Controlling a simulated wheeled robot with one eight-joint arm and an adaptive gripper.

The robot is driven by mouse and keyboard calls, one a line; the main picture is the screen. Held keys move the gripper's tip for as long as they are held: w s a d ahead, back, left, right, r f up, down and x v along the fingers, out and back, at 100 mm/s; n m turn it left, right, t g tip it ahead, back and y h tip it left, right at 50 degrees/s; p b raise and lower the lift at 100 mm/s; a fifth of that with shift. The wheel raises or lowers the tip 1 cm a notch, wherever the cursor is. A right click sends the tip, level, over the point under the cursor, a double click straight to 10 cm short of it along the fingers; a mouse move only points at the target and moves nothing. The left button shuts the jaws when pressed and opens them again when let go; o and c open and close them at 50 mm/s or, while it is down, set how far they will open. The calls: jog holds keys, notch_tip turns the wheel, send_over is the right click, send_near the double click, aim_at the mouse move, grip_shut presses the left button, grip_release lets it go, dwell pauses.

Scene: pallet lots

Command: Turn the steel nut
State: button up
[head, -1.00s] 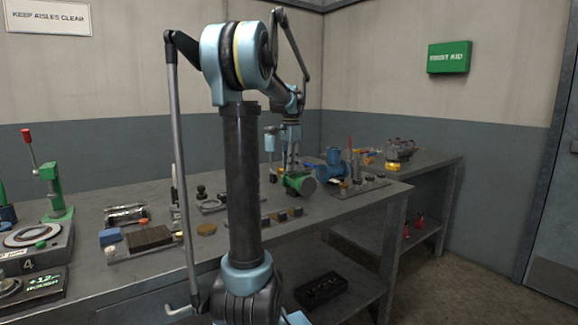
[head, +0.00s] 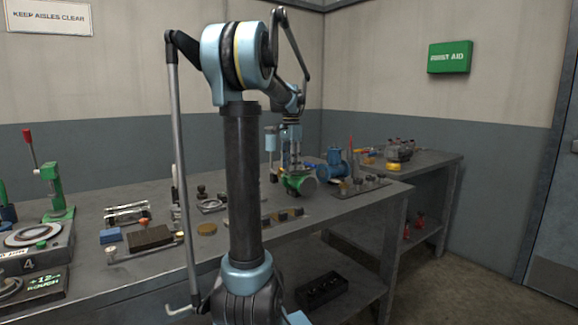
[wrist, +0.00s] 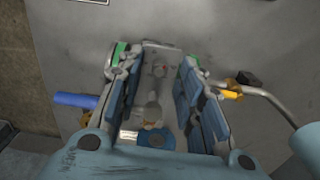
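My gripper (head: 293,168) hangs over the bench beside a green part (head: 303,184) in the head view. In the wrist view the two blue-grey fingers of my gripper (wrist: 157,85) stand apart, with a clear gap between them. Green surfaces show at the far ends of both fingers. I cannot tell which of these, if any, is the steel nut. Nothing is visibly gripped.
A blue motor-like unit (head: 336,163) stands right of my gripper. A blue handle (wrist: 76,100) and a bent metal rod with a yellow fitting (wrist: 232,90) flank the fingers. Several small blocks lie along the front of the bench (head: 330,207).

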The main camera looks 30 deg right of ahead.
notch_tip(320, 180, up, 12)
dwell(0.5)
jog(key=shift+f, duration=0.15)
dwell(0.3)
